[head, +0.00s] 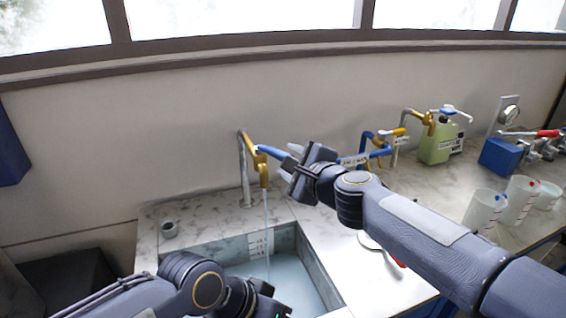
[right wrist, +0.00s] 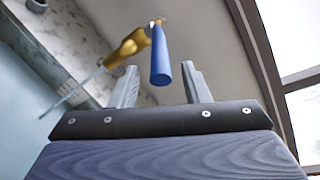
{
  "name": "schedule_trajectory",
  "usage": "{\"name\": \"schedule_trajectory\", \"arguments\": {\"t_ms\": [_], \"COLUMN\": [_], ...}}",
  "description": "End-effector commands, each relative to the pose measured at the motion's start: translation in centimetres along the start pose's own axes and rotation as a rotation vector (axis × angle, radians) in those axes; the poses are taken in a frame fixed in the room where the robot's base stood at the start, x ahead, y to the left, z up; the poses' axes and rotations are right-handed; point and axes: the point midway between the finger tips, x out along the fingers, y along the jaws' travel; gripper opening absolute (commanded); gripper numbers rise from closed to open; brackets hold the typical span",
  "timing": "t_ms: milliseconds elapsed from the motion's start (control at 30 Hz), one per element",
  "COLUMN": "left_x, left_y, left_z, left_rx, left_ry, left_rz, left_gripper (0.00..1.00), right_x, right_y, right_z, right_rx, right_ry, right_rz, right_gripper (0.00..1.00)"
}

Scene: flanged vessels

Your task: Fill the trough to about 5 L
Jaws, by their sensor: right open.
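The trough (head: 313,262) is a marble-walled basin holding pale blue water, with a marked scale (head: 258,243) on its far wall; the figures are too small to read surely. A brass tap (head: 263,174) on a grey pipe stands behind it, and a thin stream (head: 267,232) falls into the water. The tap's blue lever (right wrist: 160,58) shows between the fingers of my open right gripper (right wrist: 160,86) in the right wrist view, with gaps on both sides. In the head view the right gripper (head: 287,161) is just right of the tap. My left gripper (head: 262,302) is low over the trough; its fingers are unclear.
More taps (head: 385,145), a green jug (head: 436,142), a blue box (head: 501,156) and clear beakers (head: 484,209) are on the right counter. A red-handled tool (head: 396,262) lies partly behind my right arm.

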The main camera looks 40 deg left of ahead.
Motion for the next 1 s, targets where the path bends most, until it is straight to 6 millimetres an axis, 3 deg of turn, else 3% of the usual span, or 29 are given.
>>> {"name": "schedule_trajectory", "arguments": {"t_ms": [100, 267, 1000], "left_x": [0.5, 0.6, 0.6], "left_y": [-0.2, -0.3, -0.3], "left_z": [0.3, 0.3, 0.3], "left_rx": [0.0, 0.0, 0.0], "left_ry": [0.0, 0.0, 0.0], "left_rz": [0.0, 0.0, 0.0], "left_gripper": [0.55, 0.55, 0.55], "right_x": [-1.7, -2.8, -2.8], "right_y": [0.1, 0.1, 0.1], "right_z": [-0.1, 0.0, 0.0], "right_rx": [0.0, 0.0, 0.0], "right_ry": [0.0, 0.0, 0.0], "right_rz": [0.0, 0.001, 0.001], "right_gripper": [0.42, 0.42, 0.42]}}
